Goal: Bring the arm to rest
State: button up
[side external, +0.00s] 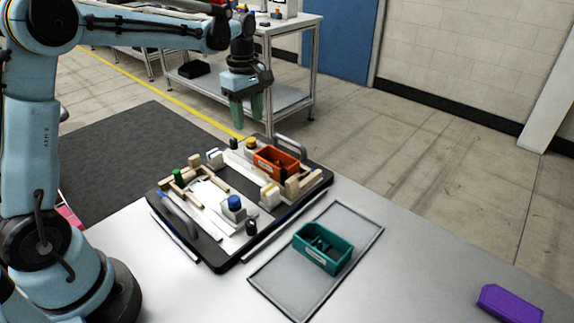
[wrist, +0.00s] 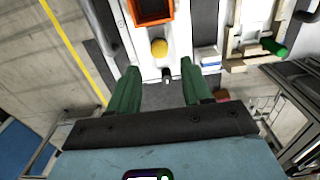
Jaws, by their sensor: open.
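My gripper (side external: 247,107) hangs above the far edge of the black pallet (side external: 219,259), fingers pointing down. It is clear of everything on the pallet. In the wrist view its two green fingers (wrist: 158,88) stand apart with nothing between them. The orange bin (side external: 276,161) sits on the pallet and shows at the top of the wrist view (wrist: 152,12). A yellow-topped part (side external: 250,148) stands beside the bin, and its round yellow top (wrist: 159,47) lies just beyond the fingertips in the wrist view.
The pallet also carries a blue-capped part (side external: 235,205), a green cylinder (side external: 179,176) and wooden blocks. A teal bin (side external: 323,248) sits on a grey tray (side external: 283,285). A purple object (side external: 509,303) lies at the right. A metal workbench (side external: 291,22) stands behind my gripper.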

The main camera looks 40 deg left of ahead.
jog(key=s+d+m+t, duration=0.3)
jog(key=s+d+m, duration=0.1)
jog(key=s+m, duration=0.4)
jog(key=s+d+r+m+t, duration=0.1)
jog(key=s+d+m+t, duration=0.3)
jog(key=s+m, duration=0.4)
jog(key=shift+d+r+m, duration=0.15)
jog(key=shift+d+m, duration=0.45)
jog(key=shift+m, duration=0.3)
